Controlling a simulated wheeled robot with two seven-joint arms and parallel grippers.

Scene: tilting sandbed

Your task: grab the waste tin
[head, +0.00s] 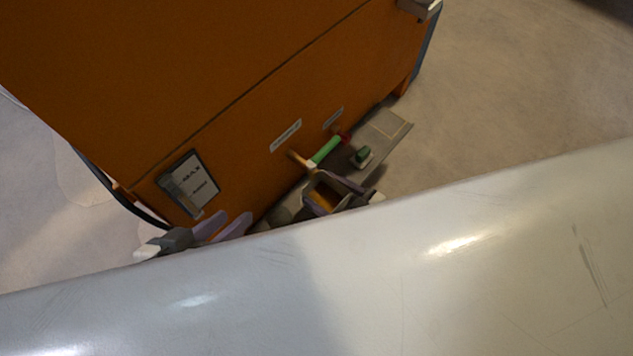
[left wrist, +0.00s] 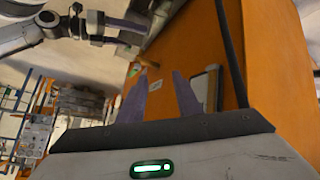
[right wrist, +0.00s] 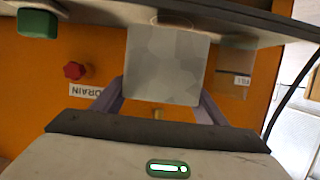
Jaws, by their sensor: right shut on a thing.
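The waste tin looks like a grey, open-topped box (head: 322,197) beside the shelf at the foot of the orange machine. In the right wrist view the tin (right wrist: 167,65) fills the space between the purple fingers. My right gripper (head: 332,193) is shut on it, with one finger on each side; the gripper (right wrist: 158,108) is also at the bottom of the right wrist view. My left gripper (head: 222,227) is open and empty near the machine's lower left corner. Its spread fingers (left wrist: 161,98) show in the left wrist view. A large pale surface hides much of both arms.
The orange machine (head: 230,80) stands close behind both grippers. Its shelf (head: 390,132) carries a green block (head: 362,156). A green bar (head: 325,150) and red knob (head: 345,138) stick out above the shelf. The floor (head: 500,100) at right is clear.

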